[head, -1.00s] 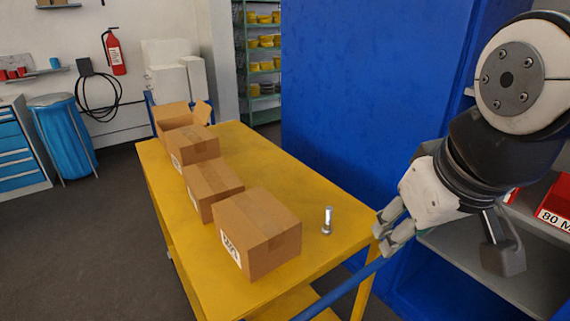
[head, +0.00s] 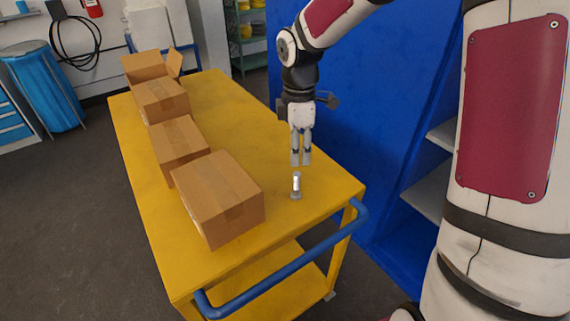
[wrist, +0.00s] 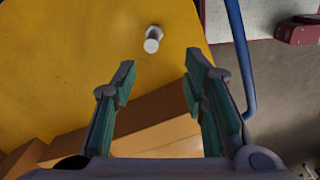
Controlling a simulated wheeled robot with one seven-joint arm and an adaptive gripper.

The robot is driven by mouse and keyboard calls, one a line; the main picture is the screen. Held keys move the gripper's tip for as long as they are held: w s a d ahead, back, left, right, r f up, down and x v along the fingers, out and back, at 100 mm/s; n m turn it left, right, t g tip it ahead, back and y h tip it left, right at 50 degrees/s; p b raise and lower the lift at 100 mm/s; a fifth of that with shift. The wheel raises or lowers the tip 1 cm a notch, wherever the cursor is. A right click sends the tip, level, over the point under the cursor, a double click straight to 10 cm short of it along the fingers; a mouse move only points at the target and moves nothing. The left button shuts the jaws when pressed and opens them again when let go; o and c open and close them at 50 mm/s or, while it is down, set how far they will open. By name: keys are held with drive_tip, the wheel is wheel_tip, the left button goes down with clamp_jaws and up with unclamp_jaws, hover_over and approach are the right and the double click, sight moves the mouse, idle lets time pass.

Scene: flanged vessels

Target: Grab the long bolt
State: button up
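The long bolt (head: 296,186) is silver and stands upright on the yellow cart top, near its right front corner. My gripper (head: 301,163) points down just above the bolt in the head view, apart from it. In the wrist view the bolt (wrist: 153,38) lies beyond the fingertips, between their lines. The gripper's two fingers (wrist: 158,82) are spread, with nothing between them.
A row of cardboard boxes (head: 217,197) stands along the left of the yellow cart (head: 236,125). A blue handle bar (head: 285,272) runs along the cart's front end. A blue cabinet (head: 385,90) stands to the right. The cart top behind the bolt is clear.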

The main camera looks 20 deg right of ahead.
sight(295, 174)
drive_tip(key=shift+w+f+n, duration=0.3)
drive_tip(key=shift+w+f, duration=0.25)
drive_tip(key=shift+f, duration=0.15)
wheel_tip(295, 174, down, 9)
drive_tip(key=shift+r+p, duration=0.2)
drive_tip(key=shift+p, duration=0.15)
drive_tip(key=shift+w+d+f+p, duration=0.1)
drive_tip(key=shift+f+p, duration=0.2)
drive_tip(key=shift+f, duration=0.95)
drive_tip(key=shift+w+d+f+p, duration=0.1)
drive_tip(key=shift+f+p, duration=0.15)
drive_tip(key=shift+f, duration=0.95)
clamp_jaws()
